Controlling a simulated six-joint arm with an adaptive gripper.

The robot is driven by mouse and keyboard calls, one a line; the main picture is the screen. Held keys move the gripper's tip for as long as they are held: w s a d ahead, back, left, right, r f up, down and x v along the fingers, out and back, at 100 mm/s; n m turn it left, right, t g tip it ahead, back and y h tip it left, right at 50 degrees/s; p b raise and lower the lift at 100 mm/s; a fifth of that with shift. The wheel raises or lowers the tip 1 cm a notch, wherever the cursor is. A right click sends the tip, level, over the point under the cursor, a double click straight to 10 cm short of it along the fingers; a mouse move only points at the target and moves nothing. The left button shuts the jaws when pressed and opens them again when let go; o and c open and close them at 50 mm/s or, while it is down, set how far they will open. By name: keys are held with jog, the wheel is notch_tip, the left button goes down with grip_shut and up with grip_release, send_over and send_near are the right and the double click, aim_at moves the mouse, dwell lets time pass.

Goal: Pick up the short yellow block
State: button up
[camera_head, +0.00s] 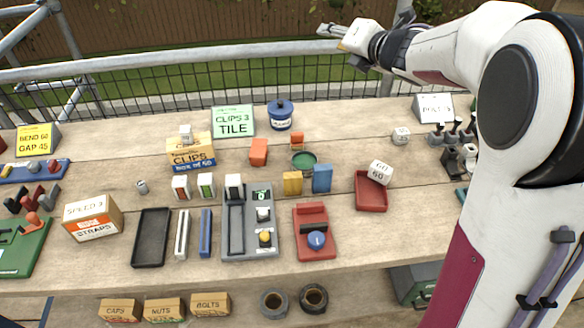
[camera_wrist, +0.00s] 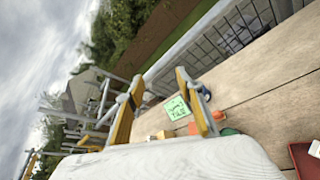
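My gripper (camera_head: 328,30) is high at the back, beyond the table's rear railing and far from the block. In the wrist view its two fingers (camera_wrist: 160,82) are spread apart with nothing between them. I cannot pick out the short yellow block for sure in the wrist view.
Orange blocks (camera_head: 258,152) stand behind the yellow block. A grey tray unit (camera_head: 234,245) with a yellow button and a red unit (camera_head: 311,212) with a blue knob lie in front. A red tray (camera_head: 371,194) holds a white cube. A mesh railing (camera_head: 210,62) runs behind the table.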

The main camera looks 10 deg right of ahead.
aim_at(326, 167)
jog(key=a+f+n+g+y, duration=0.3)
jog(key=f+n, duration=0.4)
jog(key=a+f+n+g+y, duration=0.3)
jog(key=f+n+y, duration=0.1)
jog(key=f+n, duration=0.25)
jog(key=s+f+n+g, duration=0.2)
jog(key=s+f+n, duration=0.1)
jog(key=f, duration=0.2)
jog(key=s+d+f+n+g+y, duration=0.1)
jog(key=s+f+n+g, duration=0.2)
jog(key=s+f, duration=0.1)
jog(key=s+d+f+n+g+y, duration=0.1)
jog(key=s+f+n+g, duration=0.2)
jog(key=f, duration=0.3)
jog(key=shift+s+d+f+n, duration=0.25)
jog(key=shift+s+f, duration=0.1)
jog(key=shift+s, duration=0.1)
jog(key=shift+s+d+f+y, duration=0.2)
jog(key=shift+f+y, duration=0.1)
jog(key=shift+f, duration=0.2)
jog(key=shift+x, duration=1.3)
jog(key=shift+a, duration=0.1)
